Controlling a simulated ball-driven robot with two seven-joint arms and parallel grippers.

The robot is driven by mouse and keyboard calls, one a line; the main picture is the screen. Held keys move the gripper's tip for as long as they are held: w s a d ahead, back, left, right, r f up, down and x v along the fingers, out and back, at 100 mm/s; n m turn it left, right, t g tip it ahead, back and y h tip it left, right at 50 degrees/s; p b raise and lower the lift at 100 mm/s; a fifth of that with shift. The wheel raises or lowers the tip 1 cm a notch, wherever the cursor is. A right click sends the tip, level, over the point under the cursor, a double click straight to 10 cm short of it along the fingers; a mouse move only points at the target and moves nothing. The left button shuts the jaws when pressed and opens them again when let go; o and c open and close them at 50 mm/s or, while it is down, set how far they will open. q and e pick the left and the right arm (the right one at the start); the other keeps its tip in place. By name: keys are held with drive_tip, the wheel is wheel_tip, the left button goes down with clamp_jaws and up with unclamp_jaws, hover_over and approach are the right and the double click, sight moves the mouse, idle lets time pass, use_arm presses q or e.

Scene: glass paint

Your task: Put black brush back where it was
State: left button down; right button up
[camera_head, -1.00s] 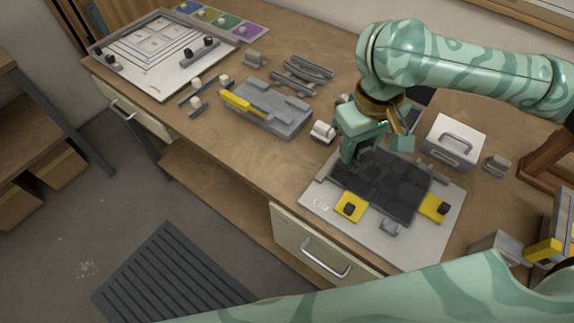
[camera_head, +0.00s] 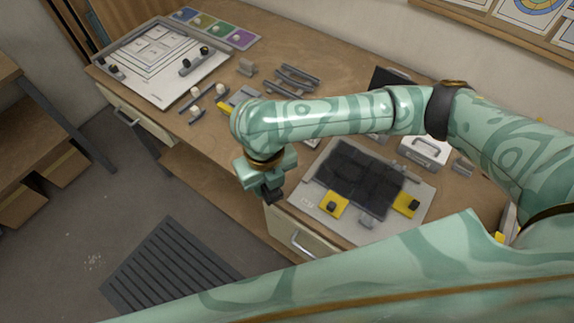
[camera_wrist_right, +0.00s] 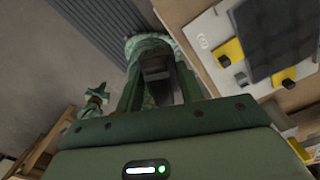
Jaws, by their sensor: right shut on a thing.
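My right gripper (camera_head: 270,192) is in front of the counter's front edge, above the drawer handle's left side. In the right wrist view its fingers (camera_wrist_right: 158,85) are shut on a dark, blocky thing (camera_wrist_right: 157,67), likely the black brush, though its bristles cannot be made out. In the head view only a small dark end shows below the fingers.
A dark panel (camera_head: 352,170) lies on a pale board (camera_head: 305,196) with yellow blocks (camera_head: 333,204). A grey tray (camera_head: 236,97) is partly behind my right arm. A white handled box (camera_head: 425,151) stands to the right. The framed board (camera_head: 150,86) is at back left.

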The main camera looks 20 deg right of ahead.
drive_tip(key=w+d+f+b, duration=0.1)
drive_tip(key=w+d+f, duration=0.1)
drive_tip(key=w+f, duration=0.1)
drive_tip(key=w+d+f+b, duration=0.2)
drive_tip(key=w+f, duration=0.1)
drive_tip(key=w, duration=0.1)
drive_tip(key=w+d+f+b, duration=0.1)
drive_tip(key=w+d+f, duration=0.2)
drive_tip(key=w, duration=0.1)
drive_tip(key=shift+w+f, duration=0.1)
drive_tip(key=shift+f, duration=0.2)
drive_tip(key=shift+w+d+f+b, duration=0.2)
drive_tip(key=shift+f+b, duration=0.05)
drive_tip(key=shift+b, duration=0.15)
drive_tip(key=shift+f+n+b, duration=0.3)
drive_tip(key=shift+f+b, duration=0.05)
drive_tip(key=shift+f, duration=1.1)
drive_tip(key=shift+f, duration=0.1)
drive_tip(key=shift+f, duration=0.1)
drive_tip(key=o, duration=0.9)
